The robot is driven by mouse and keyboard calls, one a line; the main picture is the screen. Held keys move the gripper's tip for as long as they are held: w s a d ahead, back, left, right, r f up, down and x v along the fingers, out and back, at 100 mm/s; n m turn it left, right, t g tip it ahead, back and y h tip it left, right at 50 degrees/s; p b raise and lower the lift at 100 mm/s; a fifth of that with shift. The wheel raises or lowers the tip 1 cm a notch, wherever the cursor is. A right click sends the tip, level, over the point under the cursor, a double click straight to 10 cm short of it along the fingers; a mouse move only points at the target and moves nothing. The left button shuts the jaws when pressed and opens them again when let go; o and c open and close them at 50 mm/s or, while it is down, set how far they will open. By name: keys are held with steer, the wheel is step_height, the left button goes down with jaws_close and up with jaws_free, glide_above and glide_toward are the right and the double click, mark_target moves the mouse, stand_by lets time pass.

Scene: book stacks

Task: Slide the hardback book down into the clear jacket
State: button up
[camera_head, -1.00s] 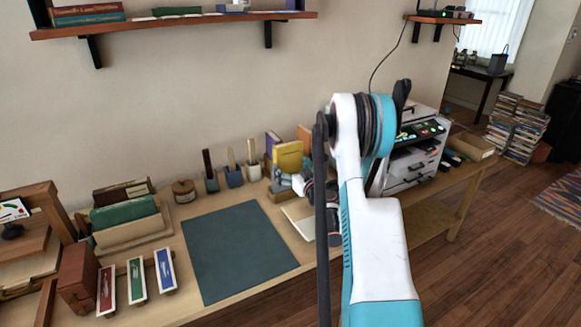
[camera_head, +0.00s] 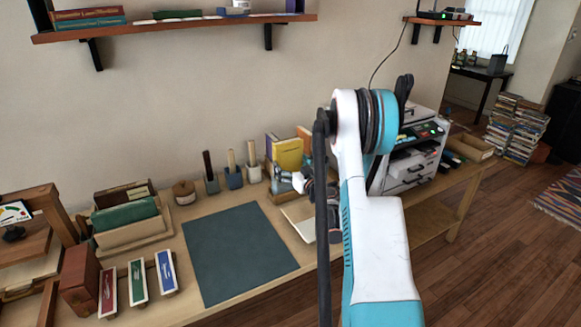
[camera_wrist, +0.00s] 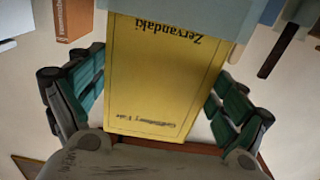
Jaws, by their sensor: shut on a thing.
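The yellow hardback book (camera_wrist: 160,75) is between the two green-padded fingers of my gripper (camera_wrist: 158,92) in the wrist view, which shut on its side edges. Its lettering appears upside down there. A pale blue-grey band (camera_wrist: 190,14) crosses the book's far end and hides it; it may be the jacket, but I cannot tell how the book sits in it. In the head view the yellow book (camera_head: 287,153) stands upright at the back of the table, with my gripper (camera_head: 290,181) at its lower front, partly hidden by my arm. A clear jacket is not distinct there.
A purple book (camera_head: 271,144) stands just left of the yellow one. Pots with wooden-handled tools (camera_head: 233,177) stand further left. A dark mat (camera_head: 238,252) lies bare in the middle. A printer-like machine (camera_head: 412,150) stands to the right. An orange-brown book (camera_wrist: 73,18) shows in the wrist view.

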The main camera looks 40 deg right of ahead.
mark_target(290, 145)
steer(key=shift+r+p, duration=0.9)
steer(key=shift+r, duration=1.15)
steer(key=shift+b, duration=0.7)
stand_by(0.8)
steer(key=shift+f+b, duration=0.75)
steer(key=shift+f, duration=0.6)
steer(key=shift+f, duration=1.8)
steer(key=o, duration=1.2)
step_height(290, 145, up, 10)
steer(key=shift+f, duration=0.1)
